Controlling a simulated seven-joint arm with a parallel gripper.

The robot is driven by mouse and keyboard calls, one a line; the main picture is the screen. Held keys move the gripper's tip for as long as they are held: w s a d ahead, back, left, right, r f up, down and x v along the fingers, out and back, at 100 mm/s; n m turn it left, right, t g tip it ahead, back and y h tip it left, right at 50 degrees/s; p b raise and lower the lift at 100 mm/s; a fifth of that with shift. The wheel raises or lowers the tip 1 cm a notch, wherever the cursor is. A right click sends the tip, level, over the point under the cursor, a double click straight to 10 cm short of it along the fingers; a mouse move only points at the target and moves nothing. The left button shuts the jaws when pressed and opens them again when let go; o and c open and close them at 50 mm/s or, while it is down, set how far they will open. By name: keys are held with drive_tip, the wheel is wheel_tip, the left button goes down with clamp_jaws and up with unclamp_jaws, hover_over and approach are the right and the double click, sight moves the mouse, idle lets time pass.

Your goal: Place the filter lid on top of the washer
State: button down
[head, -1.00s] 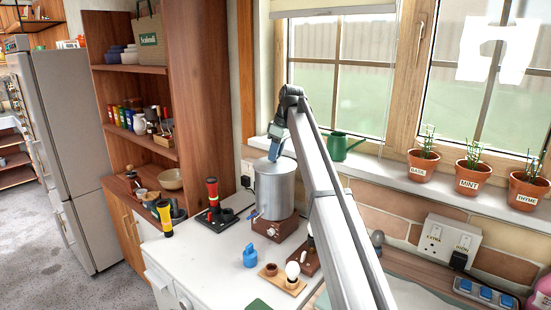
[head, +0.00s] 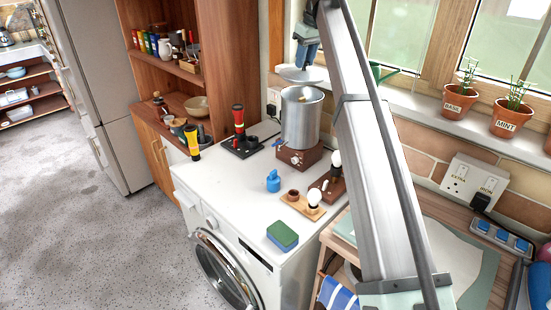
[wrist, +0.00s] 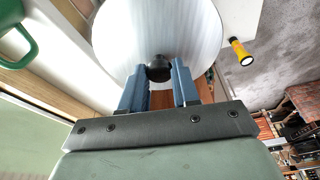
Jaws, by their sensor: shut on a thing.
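The filter lid (head: 299,75) is a round silver disc, held in the air just above the open metal pot (head: 300,118). In the wrist view the lid (wrist: 150,30) fills the top middle, with its black knob (wrist: 159,69) between my blue fingers. My gripper (head: 306,62) is shut on the knob; it also shows in the wrist view (wrist: 159,82). The washer (head: 225,190) is a white front-loader with a round door. The pot stands on a brown base at the back of its top.
The front left of the top is clear. Potted herbs (head: 459,100) line the sill.

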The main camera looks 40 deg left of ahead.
drive_tip(key=s+d+f, duration=0.2)
drive_tip(key=s+d, duration=0.1)
drive_tip(key=s, duration=1.3)
drive_tip(key=s+d+f+m, duration=0.1)
drive_tip(key=s+d+f, duration=0.1)
drive_tip(key=s, duration=1.3)
drive_tip(key=s+d+f, duration=0.1)
drive_tip(key=s+d, duration=0.2)
drive_tip(key=s, duration=1.3)
drive_tip(key=w+a+f+n+g, duration=0.1)
drive_tip(key=w+a+f+n, duration=0.2)
drive_tip(key=w+a+f, duration=0.85)
drive_tip(key=w+a+f+n, duration=0.2)
drive_tip(key=w+a+f, duration=0.6)
drive_tip(key=w+a, duration=0.5)
drive_tip(key=shift+w+d+f, duration=0.1)
drive_tip(key=shift+d+f, duration=0.15)
drive_tip(key=shift+f, duration=1.45)
drive_tip(key=shift+w+d+f, duration=0.15)
drive_tip(key=shift+d+f, duration=0.05)
drive_tip(key=shift+f, duration=1.55)
drive_tip(key=shift+w+d+f, duration=0.1)
drive_tip(key=shift+d+f, duration=0.15)
drive_tip(key=shift+f, duration=1.45)
